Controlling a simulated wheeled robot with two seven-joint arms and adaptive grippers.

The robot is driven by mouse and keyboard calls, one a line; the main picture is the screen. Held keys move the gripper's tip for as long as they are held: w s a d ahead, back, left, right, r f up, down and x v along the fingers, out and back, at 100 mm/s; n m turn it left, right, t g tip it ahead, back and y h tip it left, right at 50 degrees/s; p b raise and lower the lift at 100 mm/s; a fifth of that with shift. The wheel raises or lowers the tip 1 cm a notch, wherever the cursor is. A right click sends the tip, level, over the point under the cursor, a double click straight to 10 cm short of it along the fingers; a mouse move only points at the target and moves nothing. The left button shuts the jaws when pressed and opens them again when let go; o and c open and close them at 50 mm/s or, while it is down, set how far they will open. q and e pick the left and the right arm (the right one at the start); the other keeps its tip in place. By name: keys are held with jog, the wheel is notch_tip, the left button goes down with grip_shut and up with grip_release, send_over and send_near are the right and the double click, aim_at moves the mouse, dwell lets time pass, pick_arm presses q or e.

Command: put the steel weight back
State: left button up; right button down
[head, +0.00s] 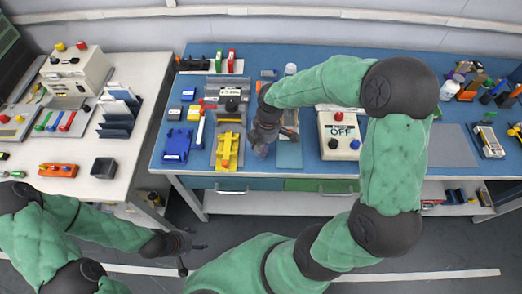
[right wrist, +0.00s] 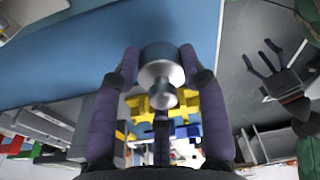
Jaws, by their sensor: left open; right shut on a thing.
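The steel weight (right wrist: 159,72) is a shiny grey cylinder with a narrower neck and knob, seen in the right wrist view. My right gripper (right wrist: 158,62) is shut on it, with one finger on each side. In the head view my right gripper (head: 262,132) is over the blue workbench, just right of the yellow fixture (head: 228,152); the weight is mostly hidden there by the gripper. My left gripper (head: 190,252) is open and empty in front of the bench, over the floor. It also shows in the right wrist view (right wrist: 268,68).
My right arm covers part of the bench.

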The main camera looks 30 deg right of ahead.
jog(key=shift+f, duration=1.05)
jog(key=shift+f, duration=0.15)
jog(key=c, duration=0.7)
grip_release()
jog(key=r+p, duration=0.1)
jog(key=r, duration=0.3)
jog(key=d+r+p, duration=0.1)
jog(key=r, duration=0.3)
jog(key=r+p, duration=0.1)
jog(key=r, duration=0.3)
jog(key=shift+s+d+r+p, duration=0.1)
jog(key=shift+s+d+p, duration=0.1)
jog(key=shift+s+p, duration=0.15)
